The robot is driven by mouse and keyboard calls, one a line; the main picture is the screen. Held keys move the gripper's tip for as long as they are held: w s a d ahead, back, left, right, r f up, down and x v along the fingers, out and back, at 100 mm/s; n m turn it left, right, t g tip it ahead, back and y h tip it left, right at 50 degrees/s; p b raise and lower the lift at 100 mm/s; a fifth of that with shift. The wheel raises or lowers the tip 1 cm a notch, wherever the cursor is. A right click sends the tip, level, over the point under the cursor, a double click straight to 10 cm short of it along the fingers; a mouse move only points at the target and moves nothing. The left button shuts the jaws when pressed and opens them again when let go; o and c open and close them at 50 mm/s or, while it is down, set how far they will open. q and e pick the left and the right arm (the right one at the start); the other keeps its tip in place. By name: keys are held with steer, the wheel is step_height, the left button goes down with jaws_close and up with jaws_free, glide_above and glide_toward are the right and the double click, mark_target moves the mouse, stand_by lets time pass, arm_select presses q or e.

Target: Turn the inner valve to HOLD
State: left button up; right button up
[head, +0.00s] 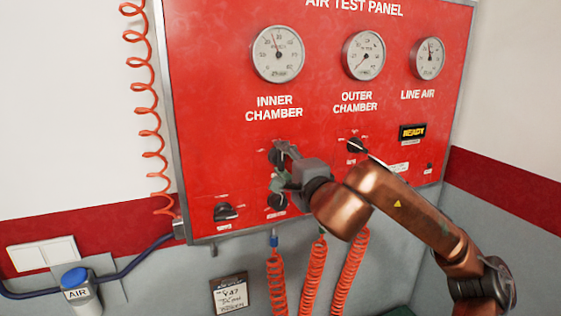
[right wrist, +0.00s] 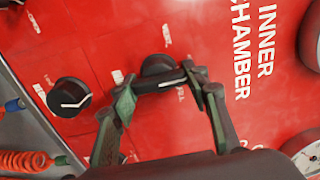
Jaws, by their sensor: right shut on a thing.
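The inner valve (head: 275,157) is a round black knob on the red panel, below the INNER CHAMBER label. My right gripper (head: 284,165) reaches it from the lower right and hides part of it. In the right wrist view the inner valve (right wrist: 157,65) shows between the fingertips of my right gripper (right wrist: 160,88). The fingers are shut on the knob's bar-like handle, one at each end. A pale line runs along the handle. My left gripper is not in view.
A second black knob (head: 277,202) sits just below, another (head: 223,212) at lower left. The outer chamber knob (head: 355,146) is to the right, close to my arm. Three gauges line the panel's top. Orange coiled hoses (head: 313,275) hang below.

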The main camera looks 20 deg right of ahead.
steer(key=o, duration=1.2)
steer(key=s, duration=1.2)
steer(key=shift+a, duration=0.35)
steer(key=shift+c, duration=0.8)
